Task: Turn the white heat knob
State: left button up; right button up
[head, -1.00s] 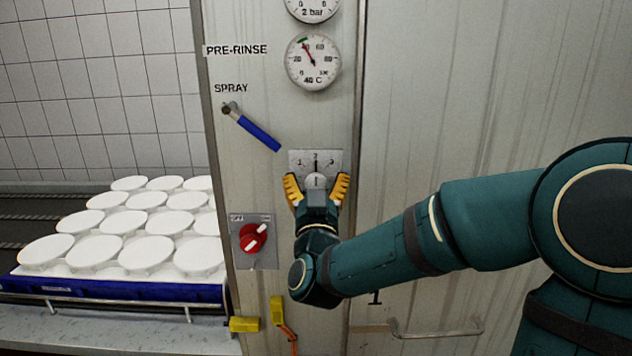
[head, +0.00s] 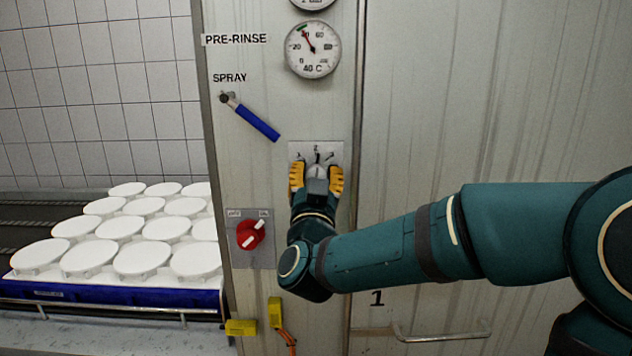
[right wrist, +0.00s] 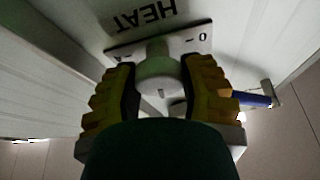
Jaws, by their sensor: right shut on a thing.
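The white heat knob (head: 316,171) sits on a pale square plate (head: 336,151) with a numbered scale, on the panel front. In the right wrist view the round knob (right wrist: 158,72) shows between the fingers, under the upside-down word HEAT. My right gripper (head: 316,180) has its yellow fingers on either side of the knob and is shut on it. The fingers and palm partly hide the knob, and its exact setting cannot be read. My left gripper is not in view.
A red switch (head: 250,235) is low on the panel at left. A blue-handled spray lever (head: 257,122) and a round temperature gauge (head: 313,48) are above. A door handle (head: 442,335) is low at right.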

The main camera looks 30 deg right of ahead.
jog(key=o, duration=1.2)
jog(key=shift+c, duration=0.2)
jog(key=v, duration=0.7)
jog(key=shift+s, duration=0.2)
jog(key=shift+a+f, duration=0.1)
jog(key=shift+a, duration=0.05)
